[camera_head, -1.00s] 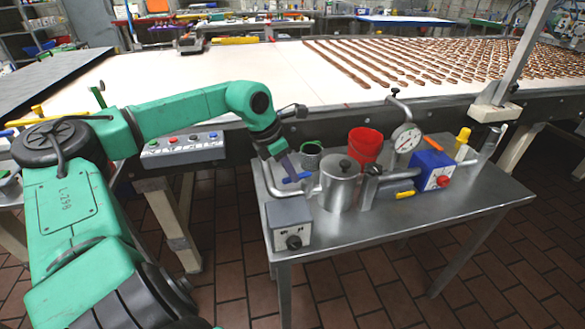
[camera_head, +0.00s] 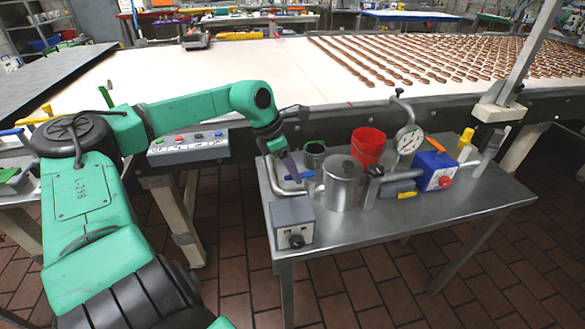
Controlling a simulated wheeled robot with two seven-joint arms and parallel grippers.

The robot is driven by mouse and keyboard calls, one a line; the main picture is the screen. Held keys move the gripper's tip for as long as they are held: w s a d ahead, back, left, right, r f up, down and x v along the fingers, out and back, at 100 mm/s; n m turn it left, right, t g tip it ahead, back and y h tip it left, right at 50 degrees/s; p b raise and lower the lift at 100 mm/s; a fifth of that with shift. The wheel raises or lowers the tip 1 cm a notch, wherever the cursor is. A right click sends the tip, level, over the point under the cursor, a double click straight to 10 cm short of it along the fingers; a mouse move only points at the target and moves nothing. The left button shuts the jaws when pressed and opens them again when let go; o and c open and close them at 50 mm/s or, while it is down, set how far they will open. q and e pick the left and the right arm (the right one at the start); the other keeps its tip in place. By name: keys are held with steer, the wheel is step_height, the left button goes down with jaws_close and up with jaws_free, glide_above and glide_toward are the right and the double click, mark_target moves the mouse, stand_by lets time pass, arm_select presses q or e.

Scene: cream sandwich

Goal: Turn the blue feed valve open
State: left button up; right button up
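The blue feed valve handle (camera_head: 299,176) sits on a bent metal pipe (camera_head: 268,182) at the left side of the steel table, beside a metal pot (camera_head: 341,183). My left gripper (camera_head: 293,173) points down at the handle from above and behind. Its fingers look dark and narrow and are at or very close to the handle. They are too small to tell whether they are open, shut or touching it. My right gripper is not in view.
A grey control box (camera_head: 291,222) stands at the table's front left corner. A red bucket (camera_head: 367,147), a green-rimmed cup (camera_head: 314,154), a pressure gauge (camera_head: 408,140) and a blue box (camera_head: 434,170) crowd the table (camera_head: 440,211).

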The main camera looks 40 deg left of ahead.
arm_select(q)
steer(key=shift+r, duration=0.1)
steer(key=b+v, duration=0.1)
steer(key=v, duration=1.3)
steer(key=shift+r, duration=0.15)
steer(key=shift+s, duration=0.1)
